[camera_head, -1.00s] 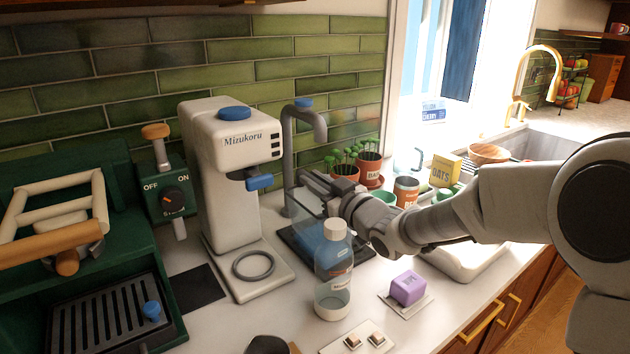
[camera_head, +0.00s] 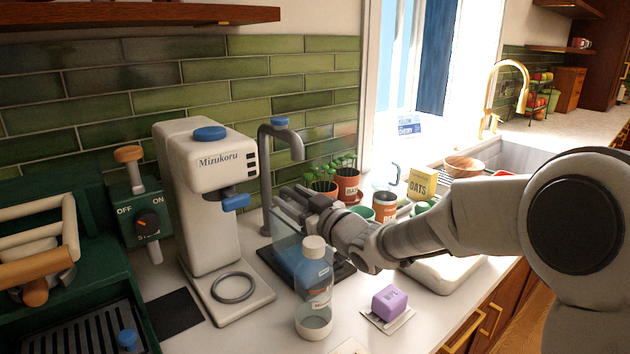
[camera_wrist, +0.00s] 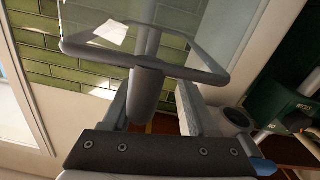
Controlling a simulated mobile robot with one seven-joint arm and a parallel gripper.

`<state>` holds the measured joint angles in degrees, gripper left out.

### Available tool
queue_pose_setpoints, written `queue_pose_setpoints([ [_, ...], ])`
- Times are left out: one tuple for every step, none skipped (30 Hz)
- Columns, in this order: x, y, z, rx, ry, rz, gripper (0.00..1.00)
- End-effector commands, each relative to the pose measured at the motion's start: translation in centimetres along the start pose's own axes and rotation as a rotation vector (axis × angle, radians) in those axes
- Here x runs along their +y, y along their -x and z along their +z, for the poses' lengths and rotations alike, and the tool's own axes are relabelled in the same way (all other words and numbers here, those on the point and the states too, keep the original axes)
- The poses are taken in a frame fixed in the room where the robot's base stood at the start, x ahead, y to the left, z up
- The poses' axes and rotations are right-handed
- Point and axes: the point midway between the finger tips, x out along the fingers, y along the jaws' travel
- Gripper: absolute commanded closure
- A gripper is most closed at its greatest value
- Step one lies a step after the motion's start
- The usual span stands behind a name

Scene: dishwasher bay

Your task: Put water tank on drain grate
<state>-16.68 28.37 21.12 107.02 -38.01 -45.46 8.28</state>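The water tank (camera_head: 287,232) is a clear box with a dark rim and a grey handle, with blue showing low in it. It appears upright over the dark drain grate (camera_head: 340,274) under the grey tap; the bottle hides its lower front, so contact is unclear. My gripper (camera_head: 292,200) is at the tank's handle side. In the wrist view the tank's handle (camera_wrist: 147,90) lies between my two fingers (camera_wrist: 153,98), with a gap visible on the right side. The fingers look open around the handle.
A clear bottle with a white cap (camera_head: 314,290) stands close in front of the tank. A purple block (camera_head: 390,301) lies to its right. The white Mizukoru machine (camera_head: 200,200) stands left of the grey tap (camera_head: 266,190). Potted plants (camera_head: 347,184) stand behind my gripper.

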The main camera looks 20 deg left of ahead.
Motion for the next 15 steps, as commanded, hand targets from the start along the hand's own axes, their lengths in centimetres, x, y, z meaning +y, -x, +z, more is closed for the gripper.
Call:
queue_pose_setpoints([
  [0.1, 0.0, -1.1, 0.006, 0.004, 0.0, 0.43],
  [0.3, 0.0, -1.6, 0.007, 0.004, 0.001, 0.43],
  [0.5, 0.0, -2.4, 0.007, 0.004, 0.003, 0.43],
  [0.6, 0.0, -3.0, 0.008, 0.005, 0.003, 0.43],
  [0.7, 0.0, -3.8, 0.009, 0.006, 0.003, 0.43],
  [1.2, 0.4, -4.4, 0.007, 0.006, 0.006, 0.43],
  [1.8, 1.0, -4.5, 0.005, 0.005, 0.008, 0.43],
  [2.3, 1.6, -4.9, 0.006, 0.006, 0.008, 0.43],
  [3.0, 2.3, -5.3, 0.005, 0.006, 0.008, 0.43],
  [3.4, 2.8, -5.6, 0.006, 0.005, 0.007, 0.43],
  [3.9, 3.3, -6.0, 0.007, 0.006, 0.008, 0.43],
  [4.4, 4.0, -6.4, 0.006, 0.005, 0.007, 0.43],
  [4.9, 4.5, -6.7, 0.006, 0.005, 0.007, 0.43],
  [5.3, 4.9, -7.0, 0.007, 0.006, 0.007, 0.43],
  [5.9, 5.6, -7.4, 0.007, 0.005, 0.007, 0.43],
])
